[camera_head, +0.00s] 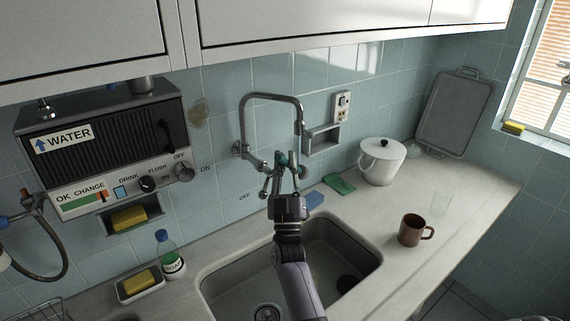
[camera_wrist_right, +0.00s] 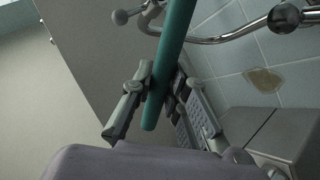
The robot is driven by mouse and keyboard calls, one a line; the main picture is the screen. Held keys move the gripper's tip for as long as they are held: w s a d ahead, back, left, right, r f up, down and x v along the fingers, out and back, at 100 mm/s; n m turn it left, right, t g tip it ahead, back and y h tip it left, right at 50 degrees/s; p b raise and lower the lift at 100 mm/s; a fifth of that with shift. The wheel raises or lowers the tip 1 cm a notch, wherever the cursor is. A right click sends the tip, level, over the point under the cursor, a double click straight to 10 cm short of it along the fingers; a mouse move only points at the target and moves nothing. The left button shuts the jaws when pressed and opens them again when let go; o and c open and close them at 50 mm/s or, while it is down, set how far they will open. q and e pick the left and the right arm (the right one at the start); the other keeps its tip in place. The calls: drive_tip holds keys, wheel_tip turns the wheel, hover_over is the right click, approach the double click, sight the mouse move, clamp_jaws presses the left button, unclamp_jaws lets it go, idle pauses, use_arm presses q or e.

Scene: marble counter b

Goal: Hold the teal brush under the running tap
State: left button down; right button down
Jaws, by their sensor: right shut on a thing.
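The teal brush (camera_head: 292,159) is in my right gripper (camera_head: 287,182), just below the tap's down-turned spout end. In the right wrist view the fingers (camera_wrist_right: 163,98) are closed around its straight teal handle (camera_wrist_right: 174,48), whose upper part runs out of the top of the picture. The brush head cannot be made out. The metal tap (camera_head: 272,96) is fixed to the tiled wall and arches over the back of the sink (camera_head: 213,293). I cannot make out a water stream. My left gripper is not in view.
A bottle (camera_head: 164,250) and sponge dish (camera_head: 140,286) stand left. A water unit (camera_head: 110,131) hangs left.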

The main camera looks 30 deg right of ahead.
drive_tip(key=shift+a, duration=0.1)
drive_tip(key=shift+s+a+p, duration=0.1)
drive_tip(key=shift+s+p, duration=0.15)
drive_tip(key=shift+p, duration=0.05)
drive_tip(key=s+a+p, duration=0.1)
drive_tip(key=s+p, duration=0.2)
drive_tip(key=s, duration=0.4)
drive_tip(key=shift+s+a, duration=0.15)
drive_tip(key=shift+a, duration=0.25)
drive_tip(key=shift+p, duration=0.3)
idle(0.8)
